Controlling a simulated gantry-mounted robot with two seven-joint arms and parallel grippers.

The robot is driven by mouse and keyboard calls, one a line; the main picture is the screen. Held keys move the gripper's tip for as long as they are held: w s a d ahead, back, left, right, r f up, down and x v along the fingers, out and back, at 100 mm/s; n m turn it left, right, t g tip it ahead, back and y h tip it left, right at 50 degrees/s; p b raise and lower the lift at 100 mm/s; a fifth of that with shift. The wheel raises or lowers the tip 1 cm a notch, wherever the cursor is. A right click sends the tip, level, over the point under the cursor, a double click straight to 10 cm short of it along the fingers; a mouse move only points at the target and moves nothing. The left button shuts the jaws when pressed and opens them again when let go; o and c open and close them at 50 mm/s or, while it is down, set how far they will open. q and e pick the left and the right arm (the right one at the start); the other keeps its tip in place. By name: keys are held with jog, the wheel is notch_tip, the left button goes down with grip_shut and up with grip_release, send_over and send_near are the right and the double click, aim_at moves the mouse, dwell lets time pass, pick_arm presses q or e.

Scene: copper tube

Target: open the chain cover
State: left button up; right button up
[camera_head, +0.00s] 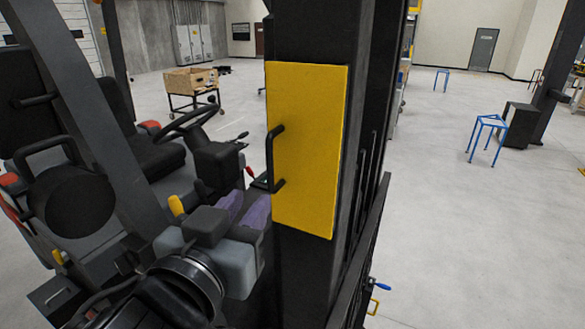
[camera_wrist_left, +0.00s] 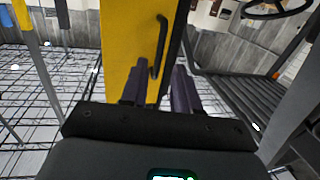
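The chain cover (camera_head: 310,150) is a yellow upright panel on the dark mast (camera_head: 320,30), and it lies flat against it. Its black bar handle (camera_head: 270,160) stands out at the panel's left edge. My left gripper (camera_head: 243,205), with purple fingers, is open and empty, below and left of the handle. In the left wrist view the yellow cover (camera_wrist_left: 120,50) and its handle (camera_wrist_left: 162,45) are ahead of the gripper (camera_wrist_left: 158,78). The handle appears between the fingers' lines, beyond their tips, apparently untouched. My right gripper is not in view.
The forklift's steering wheel (camera_head: 187,120) and black seat (camera_head: 150,155) are left of the mast, behind my arm. A wooden crate on a cart (camera_head: 190,80) stands farther back. Blue stools (camera_head: 488,130) stand on open floor at the right.

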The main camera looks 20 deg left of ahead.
aim_at(269, 160)
pick_arm(q)
jog(key=shift+t, duration=0.3)
jog(key=w, duration=0.3)
jog(key=w+r+p, duration=0.1)
jog(key=w, duration=0.2)
jog(key=w+r, duration=0.1)
jog(key=w, duration=0.3)
jog(key=shift+a+r+p, duration=0.1)
jog(key=shift+a+p, duration=0.15)
jog(key=shift+p, duration=0.05)
grip_shut()
